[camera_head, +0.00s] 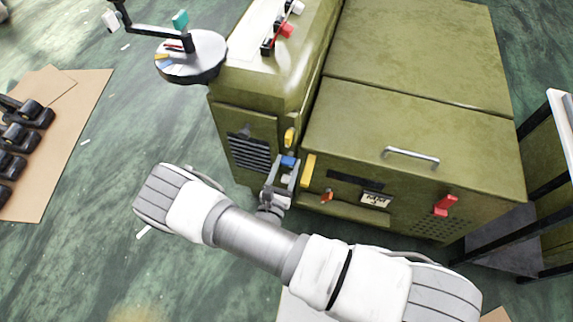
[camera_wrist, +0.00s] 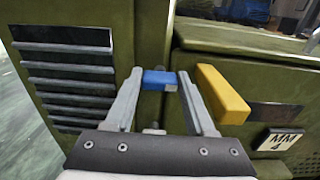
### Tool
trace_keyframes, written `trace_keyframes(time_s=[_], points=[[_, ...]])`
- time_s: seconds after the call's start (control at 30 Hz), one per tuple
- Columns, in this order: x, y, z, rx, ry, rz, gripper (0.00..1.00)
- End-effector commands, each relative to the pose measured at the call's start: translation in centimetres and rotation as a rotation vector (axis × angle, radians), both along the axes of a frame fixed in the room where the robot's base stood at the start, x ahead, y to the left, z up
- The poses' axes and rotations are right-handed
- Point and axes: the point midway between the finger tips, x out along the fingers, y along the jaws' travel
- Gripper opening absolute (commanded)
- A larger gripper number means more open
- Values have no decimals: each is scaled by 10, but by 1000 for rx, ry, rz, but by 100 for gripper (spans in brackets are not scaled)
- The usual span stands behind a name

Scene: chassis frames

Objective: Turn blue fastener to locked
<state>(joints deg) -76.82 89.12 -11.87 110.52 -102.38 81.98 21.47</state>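The blue fastener (camera_wrist: 160,80) is a small blue block on the front of the green chassis (camera_head: 420,130), in the gap beside the vent. In the wrist view it lies between the two fingertips of my gripper (camera_wrist: 159,82), with a narrow space showing on each side. The fingers are apart, and I see no clear contact. In the head view the blue fastener (camera_head: 288,161) shows at the end of my gripper (camera_head: 284,172), partly hidden by it. A grey stud or bolt shows below the blue block in the wrist view.
A yellow block (camera_wrist: 222,93) sits just right of the fingers. A vent (camera_wrist: 68,80) is on the left. A red latch (camera_head: 445,205), an orange latch (camera_head: 327,196) and a handle (camera_head: 411,156) are on the chassis. A round tray (camera_head: 190,66) stands at upper left.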

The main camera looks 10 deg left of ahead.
Motion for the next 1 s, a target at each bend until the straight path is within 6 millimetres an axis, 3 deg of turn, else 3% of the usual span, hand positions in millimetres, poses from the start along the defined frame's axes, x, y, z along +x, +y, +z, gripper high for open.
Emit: trace_keyframes(time_s=[0.03, 0.13, 0.17, 0.57, 1.0], points=[[0, 0, 0, 0, 0, 0, 19], [0, 0, 0, 0, 0, 0, 1], [0, 0, 0, 0, 0, 0, 0], [-1, 0, 0, 93, -5, 1, 0], [-1, -2, -1, 468, -32, 1, 0]])
